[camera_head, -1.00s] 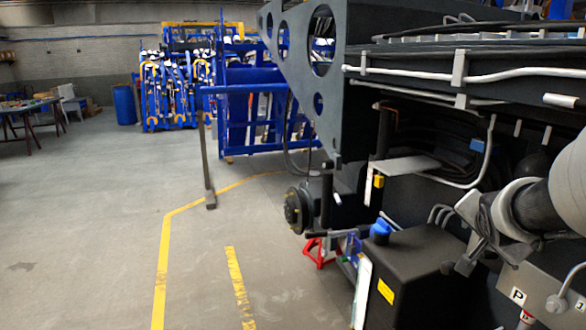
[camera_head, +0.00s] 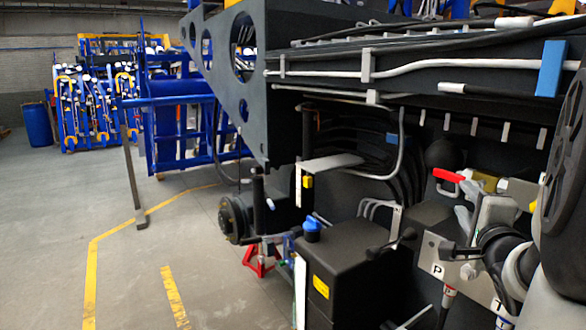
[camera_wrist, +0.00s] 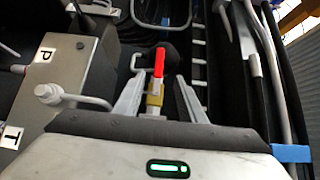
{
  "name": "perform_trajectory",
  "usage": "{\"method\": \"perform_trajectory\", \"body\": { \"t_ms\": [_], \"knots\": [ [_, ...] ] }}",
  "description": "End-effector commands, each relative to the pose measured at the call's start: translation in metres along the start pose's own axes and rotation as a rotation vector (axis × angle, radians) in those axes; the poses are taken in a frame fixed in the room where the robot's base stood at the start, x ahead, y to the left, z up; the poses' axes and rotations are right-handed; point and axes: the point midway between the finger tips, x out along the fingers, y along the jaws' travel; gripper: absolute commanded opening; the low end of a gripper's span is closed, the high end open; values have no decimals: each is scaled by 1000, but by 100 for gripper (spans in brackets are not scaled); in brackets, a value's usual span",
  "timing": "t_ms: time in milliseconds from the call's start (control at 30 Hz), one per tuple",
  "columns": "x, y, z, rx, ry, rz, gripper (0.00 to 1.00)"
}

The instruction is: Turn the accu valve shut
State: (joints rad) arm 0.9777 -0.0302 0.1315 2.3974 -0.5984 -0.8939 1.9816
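A valve with a red lever handle (camera_head: 447,175) and a yellow body (camera_head: 482,182) sits on the machine at the right of the head view. No "accu" label is readable. In the wrist view the red handle (camera_wrist: 158,62) points away from my gripper, above the brass-yellow body (camera_wrist: 154,97). My gripper (camera_wrist: 160,84) is open, with one grey finger on each side of the valve and visible gaps to both. In the head view my gripper (camera_head: 492,196) is beside the valve, and my wrist partly hides the area behind it.
A grey plate marked P (camera_head: 437,268) carries hose fittings just below my gripper; it also shows at left in the wrist view (camera_wrist: 50,68). A black tank with a blue cap (camera_head: 312,228) stands left of it. The floor at left is open.

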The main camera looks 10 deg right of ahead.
Motion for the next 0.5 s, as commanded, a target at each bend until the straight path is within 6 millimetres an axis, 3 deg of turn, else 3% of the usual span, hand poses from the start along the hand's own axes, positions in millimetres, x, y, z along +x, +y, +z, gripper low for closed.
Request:
{"method": "perform_trajectory", "body": {
  "t_ms": [500],
  "knots": [
    [112, 1, 0, 0, -1, 0, 37]
  ]
}}
